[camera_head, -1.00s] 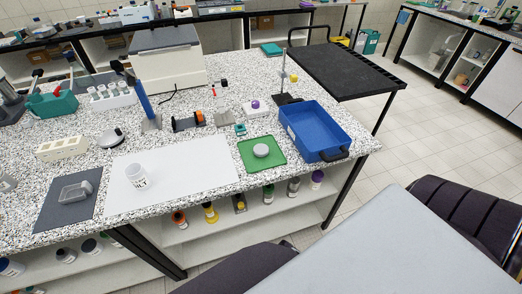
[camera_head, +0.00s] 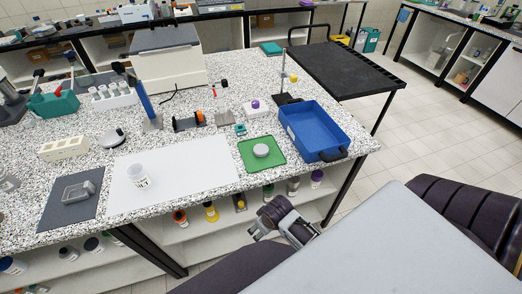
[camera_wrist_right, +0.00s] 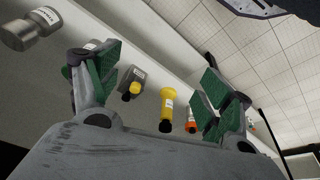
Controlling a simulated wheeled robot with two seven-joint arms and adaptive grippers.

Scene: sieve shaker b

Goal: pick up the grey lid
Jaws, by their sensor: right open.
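The grey lid (camera_head: 261,150) is a small round disc lying on a green mat (camera_head: 250,163) near the bench's front edge, left of the blue tray. My right gripper (camera_head: 258,222) is in front of the bench and nearer the camera than the lid, beside the open shelf. Its two green-padded fingers (camera_wrist_right: 160,70) are spread apart with nothing between them. The right wrist view shows bottles on the shelf beyond the fingers, and the lid is not in that view. My left gripper is not in view.
A blue tray (camera_head: 292,114) stands just right of the green mat. A white sheet (camera_head: 190,180) with a white labelled jar (camera_head: 137,176) lies to the left. A stand with a rod (camera_head: 283,75) is behind. A yellow bottle (camera_wrist_right: 167,107) stands on the shelf below.

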